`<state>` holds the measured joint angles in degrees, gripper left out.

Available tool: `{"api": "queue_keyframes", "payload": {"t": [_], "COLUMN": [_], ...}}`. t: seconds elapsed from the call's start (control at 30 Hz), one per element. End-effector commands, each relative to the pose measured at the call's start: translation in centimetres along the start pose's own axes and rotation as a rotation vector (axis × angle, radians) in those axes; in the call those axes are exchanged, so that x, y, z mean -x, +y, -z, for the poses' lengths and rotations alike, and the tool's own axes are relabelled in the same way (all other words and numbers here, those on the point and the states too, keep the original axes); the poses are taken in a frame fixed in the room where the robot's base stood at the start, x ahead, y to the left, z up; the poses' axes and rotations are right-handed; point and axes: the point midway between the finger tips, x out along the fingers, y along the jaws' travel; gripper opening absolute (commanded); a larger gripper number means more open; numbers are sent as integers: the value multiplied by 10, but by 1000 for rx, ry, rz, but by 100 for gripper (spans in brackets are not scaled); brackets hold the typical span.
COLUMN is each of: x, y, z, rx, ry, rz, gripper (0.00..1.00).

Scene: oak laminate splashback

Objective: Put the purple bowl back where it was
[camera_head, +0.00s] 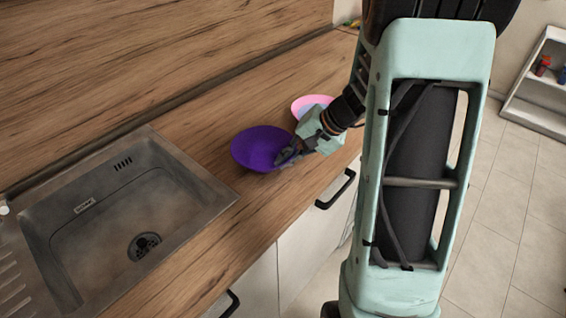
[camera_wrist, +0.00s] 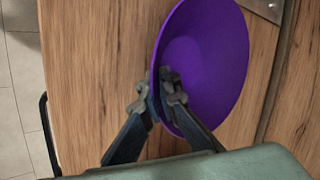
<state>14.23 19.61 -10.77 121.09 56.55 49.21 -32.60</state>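The purple bowl (camera_head: 259,147) is over the wooden counter, between the sink and a pink bowl. It also shows in the wrist view (camera_wrist: 208,62), with its hollow inside visible. My gripper (camera_head: 285,156) reaches in from the right at the bowl's near right rim. In the wrist view, the fingers of my gripper (camera_wrist: 156,88) are close together with the rim between them, one finger inside the bowl and one outside. They look shut on the rim. Whether the bowl's base touches the counter cannot be told.
A pink bowl (camera_head: 306,101) with something light blue in it stands just behind my gripper. A metal sink (camera_head: 213,193) is set in the counter at the left. The counter's front edge has black-handled drawers (camera_head: 336,190) below. Bare counter (camera_head: 235,95) lies behind the purple bowl.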

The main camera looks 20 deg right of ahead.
Motion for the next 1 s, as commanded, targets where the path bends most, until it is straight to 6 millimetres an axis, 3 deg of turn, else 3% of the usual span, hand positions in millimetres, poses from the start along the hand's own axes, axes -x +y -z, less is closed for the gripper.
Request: {"api": "queue_keyframes", "payload": {"t": [0.47, 0.57, 0.87, 1.0], "x": [-8, -6, -5, 5], "y": [7, 6, 5, 3], "z": [0, 0, 0, 1], "rx": [1, 1, 1, 1], "ry": [2, 2, 1, 5], "rz": [1, 0, 0, 1], "gripper": [0, 12, 12, 12]}}
